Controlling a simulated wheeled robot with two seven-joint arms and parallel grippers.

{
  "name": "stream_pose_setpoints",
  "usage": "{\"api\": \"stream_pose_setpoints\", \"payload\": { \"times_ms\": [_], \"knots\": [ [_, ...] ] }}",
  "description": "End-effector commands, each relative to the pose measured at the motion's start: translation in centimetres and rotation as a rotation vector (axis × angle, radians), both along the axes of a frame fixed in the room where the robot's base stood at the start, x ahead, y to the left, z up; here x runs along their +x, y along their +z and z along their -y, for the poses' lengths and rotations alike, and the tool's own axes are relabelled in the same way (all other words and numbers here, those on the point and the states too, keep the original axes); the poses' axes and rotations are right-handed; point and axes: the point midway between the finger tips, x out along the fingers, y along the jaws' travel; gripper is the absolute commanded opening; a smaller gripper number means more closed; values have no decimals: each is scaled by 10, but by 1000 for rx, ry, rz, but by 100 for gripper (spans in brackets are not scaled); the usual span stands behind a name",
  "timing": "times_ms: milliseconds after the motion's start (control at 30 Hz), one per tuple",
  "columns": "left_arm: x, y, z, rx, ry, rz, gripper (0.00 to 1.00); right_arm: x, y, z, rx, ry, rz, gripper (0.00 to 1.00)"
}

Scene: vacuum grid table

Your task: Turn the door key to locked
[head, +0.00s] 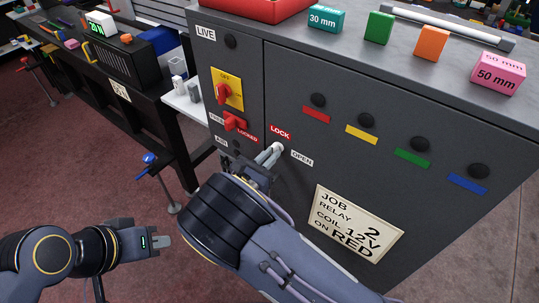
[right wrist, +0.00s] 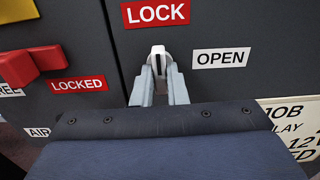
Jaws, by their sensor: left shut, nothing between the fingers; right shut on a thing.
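The door key (right wrist: 158,52) is a small pale grey piece with a rounded top on the dark cabinet door. The red LOCK label (right wrist: 155,13) is above it and the white OPEN label (right wrist: 221,58) is to its right. My right gripper (right wrist: 158,78) is shut on the key, its fingers on either side. The key looks roughly upright, but the fingers hide its lower part and its exact angle is unclear. In the head view my right gripper (head: 270,155) reaches the door below the LOCK label. My left gripper (head: 165,242) is shut and empty, low over the floor.
A red rotary switch (head: 226,95) on a yellow plate and a red lever (head: 235,122) by a LOCKED label are left of the key. Black knobs with coloured labels line the door's right. Blocks sit on the cabinet top (head: 350,30). A workbench stands left.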

Motion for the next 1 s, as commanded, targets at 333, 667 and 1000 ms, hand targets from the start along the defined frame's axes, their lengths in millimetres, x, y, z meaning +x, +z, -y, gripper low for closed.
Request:
{"api": "stream_pose_setpoints", "payload": {
  "times_ms": [333,667,1000],
  "knots": [
    [0,0,0,0,0,0,0,0,0,0,-3,0,-2,18],
    [0,0,0,0,0,0,0,0,0,0,-2,0,-1,35],
    [0,-9,0,0,0,0,0,-28,-2,-21,-1,4,1,35]
  ]
}}
